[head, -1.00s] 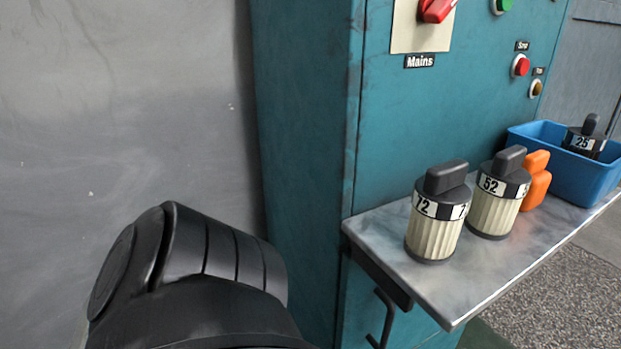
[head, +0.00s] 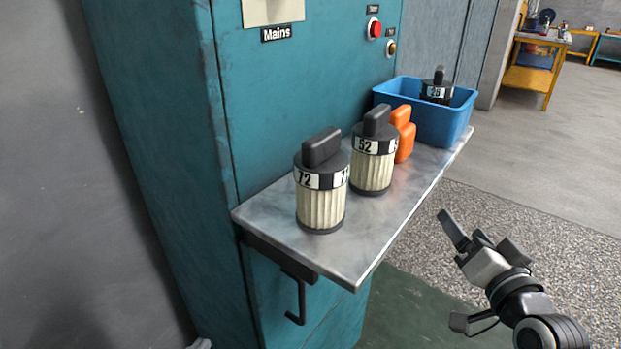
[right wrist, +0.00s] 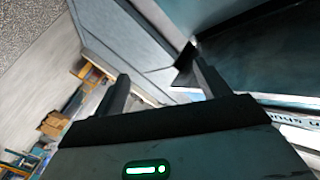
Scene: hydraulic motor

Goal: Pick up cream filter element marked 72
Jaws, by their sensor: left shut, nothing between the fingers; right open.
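The cream filter element marked 72 (head: 321,207) stands upright on the grey shelf (head: 275,232), nearest its left end. It has a pleated cream body, a numbered band and a black grip on top. My right gripper (head: 480,240) is open and empty, right of the shelf and apart from the filter. Its two spread fingers also show in the right wrist view (right wrist: 157,65), with no filter in that view. Only a small grey piece of my left gripper (head: 200,343) shows at the bottom edge, away from the filter; its fingers are mostly hidden.
A similar filter marked 52 (head: 372,172) stands close behind, right of 72. An orange part (head: 403,135) is beside it. A blue bin (head: 440,122) holds a dark filter marked 25 (head: 436,92). The teal cabinet (head: 300,85) backs the shelf; a hook (head: 300,302) hangs below.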

